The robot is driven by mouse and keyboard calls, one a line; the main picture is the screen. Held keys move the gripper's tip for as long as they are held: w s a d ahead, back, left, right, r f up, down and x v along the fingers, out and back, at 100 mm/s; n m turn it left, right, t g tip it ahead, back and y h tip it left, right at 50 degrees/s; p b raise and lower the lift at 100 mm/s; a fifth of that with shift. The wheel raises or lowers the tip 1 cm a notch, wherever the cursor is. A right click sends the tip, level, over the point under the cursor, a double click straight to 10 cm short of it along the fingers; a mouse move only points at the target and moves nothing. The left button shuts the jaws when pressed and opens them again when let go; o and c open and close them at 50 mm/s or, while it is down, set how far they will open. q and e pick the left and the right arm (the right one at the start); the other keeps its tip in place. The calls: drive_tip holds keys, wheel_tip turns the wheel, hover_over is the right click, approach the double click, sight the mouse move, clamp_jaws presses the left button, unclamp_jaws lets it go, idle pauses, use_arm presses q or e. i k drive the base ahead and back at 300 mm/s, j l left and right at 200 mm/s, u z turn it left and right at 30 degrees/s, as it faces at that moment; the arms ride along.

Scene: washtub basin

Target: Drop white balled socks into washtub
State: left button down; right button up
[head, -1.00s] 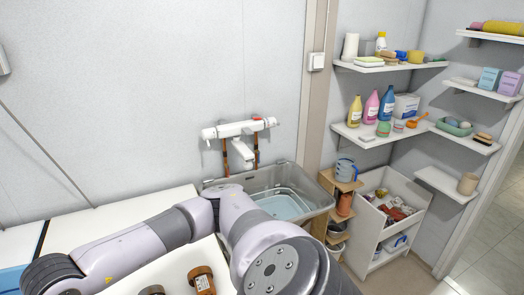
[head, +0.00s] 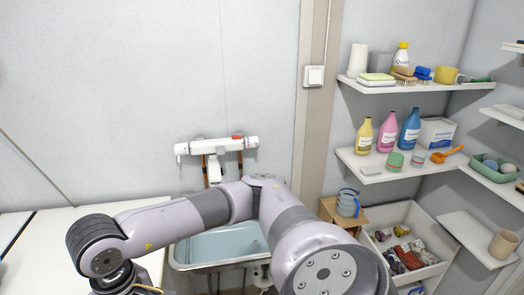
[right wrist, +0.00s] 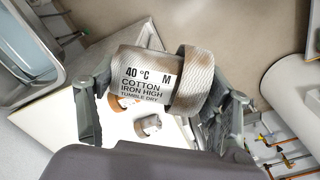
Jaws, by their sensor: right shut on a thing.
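In the right wrist view, my right gripper (right wrist: 160,110) is shut on a pair of balled socks (right wrist: 190,85). They are pale, ribbed and brown-patched, with a white care label facing the camera. A finger presses on each side. The washtub (head: 215,247), pale blue inside, stands under the wall tap in the head view, partly hidden by my arm. What looks like its rim shows at the upper left of the right wrist view (right wrist: 60,72). The balled socks are not seen over it. My left gripper is in neither view.
A white counter (head: 45,240) lies left of the washtub. Below the held socks, brown (right wrist: 122,103) and grey (right wrist: 150,124) rolls lie on a white surface. A white tap (head: 215,150) hangs above the tub. Shelves and a bin (head: 405,225) stand at right.

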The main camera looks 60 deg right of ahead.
sight(239, 247)
drive_tip(key=l, duration=0.65)
drive_tip(key=k+l+u, duration=0.1)
drive_tip(key=l, duration=1.15)
drive_tip(key=k+l+u, duration=0.1)
drive_tip(key=l, duration=0.5)
drive_tip(key=i+l, duration=0.1)
drive_tip(key=l, duration=0.4)
